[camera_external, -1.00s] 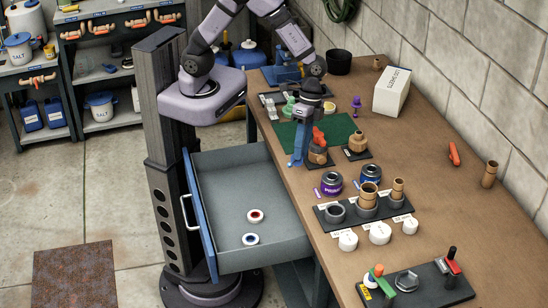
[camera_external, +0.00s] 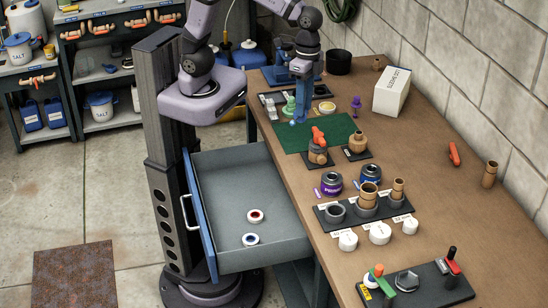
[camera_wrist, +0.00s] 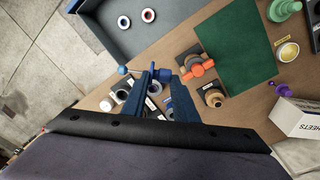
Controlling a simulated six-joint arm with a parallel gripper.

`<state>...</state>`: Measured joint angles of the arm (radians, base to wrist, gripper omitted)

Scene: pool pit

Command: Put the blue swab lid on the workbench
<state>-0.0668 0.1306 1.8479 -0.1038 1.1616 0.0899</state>
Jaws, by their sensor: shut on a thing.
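My gripper (camera_external: 302,112) points down over the left part of the green mat on the workbench (camera_external: 425,175). It also shows in the wrist view (camera_wrist: 165,78), shut on the blue swab lid. The lid's small blue ball end (camera_wrist: 122,70) sticks out to the left of the fingers on a thin stem. A pale blue ball end (camera_external: 293,123) shows beside the fingertips in the external view. The rest of the lid is mostly hidden by the fingers. I cannot tell whether it touches the mat. The blue can (camera_external: 370,174) stands nearer the front.
The green mat (camera_external: 335,128) is mostly bare. A purple swab lid (camera_external: 356,104) stands behind it, near a white box (camera_external: 392,92). Pipe fittings with an orange handle (camera_external: 318,137) stand in front. The open drawer (camera_external: 228,188) holds two tape rolls.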

